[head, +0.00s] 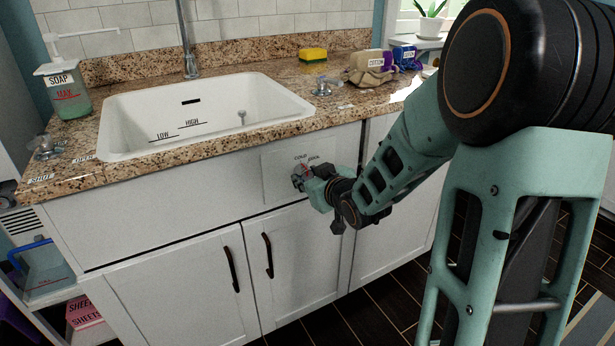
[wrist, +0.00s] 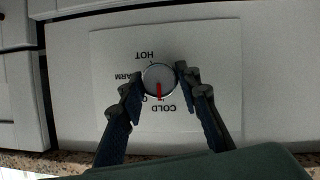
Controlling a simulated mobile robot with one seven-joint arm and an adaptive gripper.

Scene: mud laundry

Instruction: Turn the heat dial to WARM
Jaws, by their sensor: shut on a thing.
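The heat dial (wrist: 158,78) is a round silver-grey knob with a red pointer, on a pale square plate (wrist: 215,110) on the cabinet front. In the wrist view the plate's labels appear upside down: HOT above the dial, WARM at its left, a partly hidden label starting with C at lower left, COLD at lower right. The red pointer points down in that view, between the C label and COLD. My gripper (wrist: 158,80) is shut on the dial, one finger on each side. In the head view my gripper (head: 305,183) covers most of the dial at the plate (head: 277,180).
Above the plate is a granite counter (head: 225,145) with a white sink (head: 130,120), a metal tap knob (head: 322,88) and a yellow sponge (head: 313,55). A soap bottle (head: 68,95) stands at left. Cabinet doors with dark handles (head: 268,255) lie below.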

